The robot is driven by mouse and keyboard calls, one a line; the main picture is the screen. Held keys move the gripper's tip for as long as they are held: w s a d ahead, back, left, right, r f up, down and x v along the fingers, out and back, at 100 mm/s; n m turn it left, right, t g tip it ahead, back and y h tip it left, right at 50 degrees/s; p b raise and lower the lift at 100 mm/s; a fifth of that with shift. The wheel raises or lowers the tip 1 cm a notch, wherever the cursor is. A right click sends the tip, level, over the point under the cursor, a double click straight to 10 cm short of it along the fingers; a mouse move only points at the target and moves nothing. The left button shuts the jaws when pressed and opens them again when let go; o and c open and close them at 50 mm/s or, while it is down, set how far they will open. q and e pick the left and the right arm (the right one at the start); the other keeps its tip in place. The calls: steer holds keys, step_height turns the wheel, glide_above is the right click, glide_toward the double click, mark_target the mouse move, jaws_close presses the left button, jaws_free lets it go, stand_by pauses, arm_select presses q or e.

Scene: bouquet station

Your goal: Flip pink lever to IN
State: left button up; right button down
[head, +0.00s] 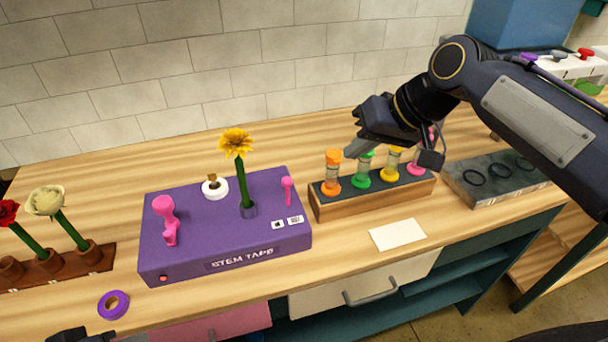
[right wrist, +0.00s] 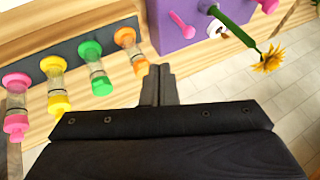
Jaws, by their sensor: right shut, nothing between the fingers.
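The purple stem taper box (head: 225,245) stands on the wooden counter. A small pink lever (head: 287,186) with a round knob stands at its right end, near two small white labels too small to read. It also shows in the right wrist view (right wrist: 181,22). A larger pink handle (head: 168,218) is on the box's left side. A yellow flower (head: 240,165) stands upright in the box's holder. My right gripper (head: 352,148) is shut and empty, above the counter behind the vial rack, right of the lever and apart from it. A dark part of my left gripper (head: 68,336) barely shows at the bottom edge.
A wooden rack (head: 375,198) with several coloured-capped vials stands right of the box. A grey tray with dark rings (head: 492,180) is farther right. A white card (head: 397,234) and a purple tape roll (head: 113,304) lie in front. A brown flower stand (head: 60,266) is at left.

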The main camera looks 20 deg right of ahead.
steer(key=shift+f, duration=0.1)
glide_toward(288, 193)
steer(key=w+f, duration=0.3)
steer(key=shift+w+a+p, duration=0.2)
steer(key=shift+a+p, duration=0.15)
steer(key=shift+p, duration=0.1)
stand_by(0.3)
